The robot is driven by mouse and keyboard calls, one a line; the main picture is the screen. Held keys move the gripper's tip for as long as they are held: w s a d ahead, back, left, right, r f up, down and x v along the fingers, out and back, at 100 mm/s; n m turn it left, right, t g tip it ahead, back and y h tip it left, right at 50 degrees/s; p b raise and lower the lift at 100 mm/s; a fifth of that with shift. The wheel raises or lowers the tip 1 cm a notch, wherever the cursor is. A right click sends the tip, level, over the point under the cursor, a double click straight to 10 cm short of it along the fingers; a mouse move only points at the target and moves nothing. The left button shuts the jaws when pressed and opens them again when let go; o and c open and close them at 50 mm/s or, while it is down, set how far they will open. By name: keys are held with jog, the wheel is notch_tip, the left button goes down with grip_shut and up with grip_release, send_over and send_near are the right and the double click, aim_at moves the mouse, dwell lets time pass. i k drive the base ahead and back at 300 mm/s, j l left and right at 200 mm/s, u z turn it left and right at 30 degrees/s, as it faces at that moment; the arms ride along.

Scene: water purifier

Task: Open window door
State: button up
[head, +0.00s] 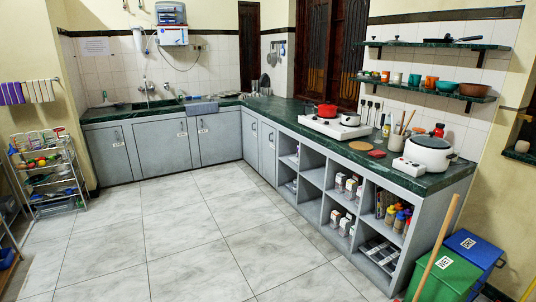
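A dark brown wooden window (347,55) with tall shutter panels is set in the wall above the right-hand counter. Its left panel (313,45) and right panel look mostly shut, but I cannot tell whether either is ajar. A narrower dark window (249,45) stands at the back corner, beyond the counter. Another dark frame (522,130) shows partly at the right edge. No latch or handle is clear at this size. My gripper is not in view.
An L-shaped green counter (275,112) over grey cabinets stands below the windows. A stove with a red pot (327,111) sits under the large window. A rack (48,172) stands left, bins (446,278) front right. The tiled floor (185,235) is clear.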

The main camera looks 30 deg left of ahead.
aim_at(269, 132)
jog(key=i+j+u, duration=0.3)
jog(key=i+j, duration=0.15)
jog(key=i+j+u, duration=0.35)
jog(key=i, duration=0.25)
jog(key=i+j+u, duration=0.15)
jog(key=i+u, duration=0.15)
jog(key=i, duration=0.25)
jog(key=i+u, duration=0.3)
jog(key=i, duration=2.25)
jog(key=i+j+z, duration=0.15)
jog(key=i, duration=0.4)
jog(key=i+j+z, duration=0.15)
jog(key=i, duration=0.4)
jog(key=i+j+z, duration=0.15)
jog(key=i, duration=0.4)
jog(key=i+j+z, duration=0.75)
jog(key=i, duration=0.15)
